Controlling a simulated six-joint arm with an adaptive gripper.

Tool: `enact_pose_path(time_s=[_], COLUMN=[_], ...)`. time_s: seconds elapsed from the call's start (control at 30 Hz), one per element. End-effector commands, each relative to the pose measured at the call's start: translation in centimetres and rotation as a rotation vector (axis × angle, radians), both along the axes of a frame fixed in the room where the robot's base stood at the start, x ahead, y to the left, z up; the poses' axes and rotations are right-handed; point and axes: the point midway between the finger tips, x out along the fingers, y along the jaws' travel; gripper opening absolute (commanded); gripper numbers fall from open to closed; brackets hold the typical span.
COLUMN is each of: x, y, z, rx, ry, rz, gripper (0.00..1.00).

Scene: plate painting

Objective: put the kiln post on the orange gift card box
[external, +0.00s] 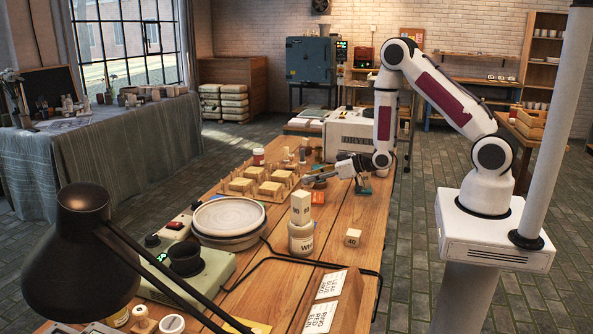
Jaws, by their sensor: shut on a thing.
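My gripper (311,181) reaches leftward low over the middle of the wooden table and is shut. What it grips is small and mostly hidden at this distance; I take it to be the kiln post, but its outline is not clear. An orange flat box (318,198), which looks like the orange gift card box, lies on the table just below the fingertips in the picture. A tall pale labelled block (300,209) shows nearer the camera, apparently upright on a white jar (301,240). A pale cube marked 40 (352,237) sits right of the jar.
Stacked round plates (229,218) are at the table's left, beside a green scale (185,265). A white dryer box (350,137) stands behind. A black lamp (82,250) blocks the near left. The table's right strip is mostly clear.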

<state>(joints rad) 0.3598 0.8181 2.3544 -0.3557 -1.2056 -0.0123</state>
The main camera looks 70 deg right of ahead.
Motion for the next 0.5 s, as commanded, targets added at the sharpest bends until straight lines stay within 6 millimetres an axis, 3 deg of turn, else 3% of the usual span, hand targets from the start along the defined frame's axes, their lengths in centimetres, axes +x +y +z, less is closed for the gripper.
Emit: enact_pose_path(time_s=[0.5], x=[0.0], y=[0.0], z=[-3.7], rx=[0.000], ry=[0.001], rz=[0.000], gripper=[0.04])
